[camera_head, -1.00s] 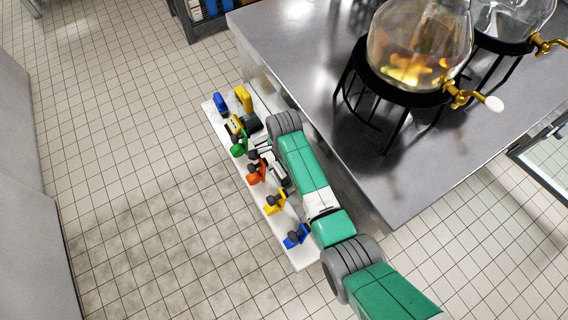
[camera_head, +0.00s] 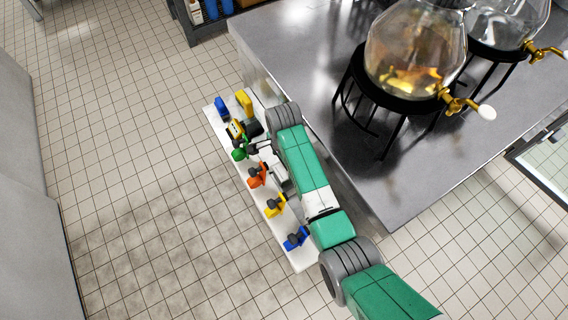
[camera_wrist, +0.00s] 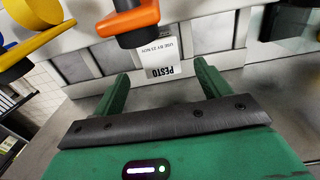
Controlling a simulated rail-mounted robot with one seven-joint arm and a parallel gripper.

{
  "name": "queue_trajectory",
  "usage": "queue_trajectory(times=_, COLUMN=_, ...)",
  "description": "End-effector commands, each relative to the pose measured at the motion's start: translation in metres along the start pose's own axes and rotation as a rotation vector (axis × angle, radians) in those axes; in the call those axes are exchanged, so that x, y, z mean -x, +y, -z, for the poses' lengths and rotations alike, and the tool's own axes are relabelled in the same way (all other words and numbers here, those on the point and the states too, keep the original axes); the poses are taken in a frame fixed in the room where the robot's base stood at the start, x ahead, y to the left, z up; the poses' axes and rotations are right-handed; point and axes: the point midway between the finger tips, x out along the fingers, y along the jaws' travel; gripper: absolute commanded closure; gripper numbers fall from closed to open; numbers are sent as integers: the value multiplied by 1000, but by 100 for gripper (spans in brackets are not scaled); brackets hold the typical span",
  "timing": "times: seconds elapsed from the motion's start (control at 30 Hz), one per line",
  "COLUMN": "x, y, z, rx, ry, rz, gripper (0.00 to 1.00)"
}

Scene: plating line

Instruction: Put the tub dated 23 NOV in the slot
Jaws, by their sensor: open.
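In the wrist view a white label (camera_wrist: 165,60) reads PESTO, USE BY 23 NOV, upside down. It sits on a pale surface between and beyond my fingertips; the shape of the tub behind it is not clear. An orange piece with a dark knob (camera_wrist: 127,22) overhangs just above the label. My gripper (camera_wrist: 160,72) is open, its two green fingers apart with nothing between them. In the head view it is near the orange piece (camera_head: 257,175), over the white strip, largely hidden by my arm. I cannot make out a slot.
The white strip (camera_head: 290,252) holds a row of coloured pieces: blue (camera_head: 296,238), yellow (camera_head: 275,205), and green (camera_head: 240,150). A steel table (camera_head: 385,205) with glass dispensers (camera_head: 415,50) on black stands lies close to the right of my arm. Tiled floor at left is clear.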

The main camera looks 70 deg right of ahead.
Motion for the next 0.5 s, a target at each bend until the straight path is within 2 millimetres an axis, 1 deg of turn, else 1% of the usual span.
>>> queue_trajectory(times=0.03, x=20, y=-1, z=0, rx=-1, ry=0, rz=3, gripper=24)
queue_trajectory(times=0.1, x=36, y=-1, z=0, rx=0, ry=0, rz=2, gripper=24)
queue_trajectory(times=0.2, x=54, y=0, z=0, rx=0, ry=0, rz=2, gripper=24)
queue_trajectory(times=0.33, x=68, y=0, z=0, rx=0, ry=0, rz=0, gripper=24)
queue_trajectory(times=0.5, x=71, y=0, z=0, rx=0, ry=0, rz=-2, gripper=24)
